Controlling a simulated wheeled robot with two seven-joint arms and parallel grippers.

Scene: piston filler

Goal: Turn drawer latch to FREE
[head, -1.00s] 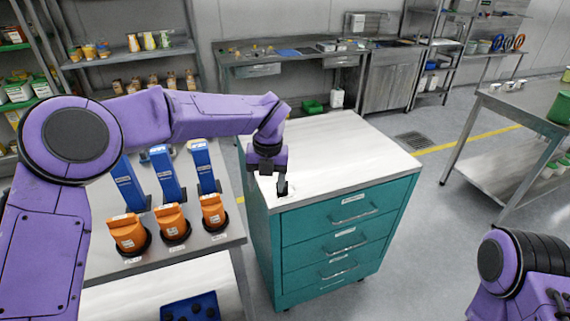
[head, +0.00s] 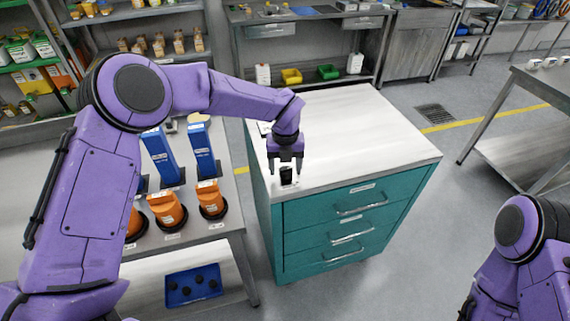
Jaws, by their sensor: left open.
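A teal drawer cabinet (head: 260,215) with a white top stands in the middle, its drawers facing front right and all shut. A small dark upright piece, apparently the drawer latch (head: 287,175), stands on the top near its front left corner. Its marking is too small to read, so I cannot tell which position it is in. My left gripper (head: 286,180) points down over that corner. It is open, with one finger on each side of the dark piece; I cannot tell whether they touch it. My right arm shows at the lower right, with its gripper out of view.
Left of the cabinet is a bench with blue and orange units (head: 167,207). A blue tray (head: 193,285) with dark round pieces lies below. A steel table (head: 535,95) stands at the right. The rest of the cabinet top and the floor between are clear.

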